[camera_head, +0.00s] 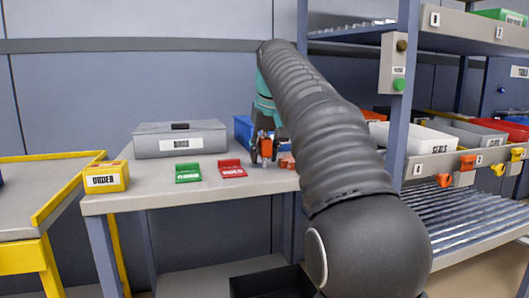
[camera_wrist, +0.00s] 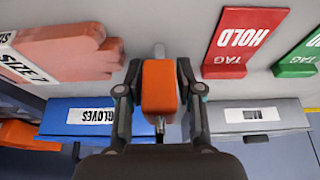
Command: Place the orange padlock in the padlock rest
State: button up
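In the wrist view the orange padlock (camera_wrist: 159,88) is between the two fingers of my gripper (camera_wrist: 159,95), which close on its sides. In the head view my gripper (camera_head: 264,150) is low over the right part of the grey table (camera_head: 225,195), and the padlock shows there as a small orange patch (camera_head: 267,123). I cannot pick out the padlock rest with certainty.
A red HOLD tag (camera_head: 232,169), a green tag (camera_head: 188,173), a grey case (camera_head: 180,139) and a blue gloves box (camera_head: 242,131) are nearby. A salmon glove (camera_wrist: 65,55) lies beside my gripper. A yellow box (camera_head: 106,177) sits at the table's left edge. A roller rack (camera_head: 470,220) stands right.

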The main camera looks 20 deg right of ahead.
jog(key=shift+r, duration=0.1)
jog(key=p+v, duration=0.4)
jog(key=v, duration=0.8)
jog(key=shift+p, duration=0.4)
jog(key=s+a+f, duration=0.2)
jog(key=s+f, duration=1.1)
jog(key=f, duration=0.4)
jog(key=s+a+f+t, duration=0.1)
jog(key=s+a+f, duration=0.2)
jog(key=s+f, duration=1)
notch_tip(320, 180, down, 4)
jog(key=shift+s+a+r, duration=0.15)
jog(key=shift+s+a, duration=0.05)
jog(key=shift+a, duration=0.1)
jog(key=shift+o, duration=0.5)
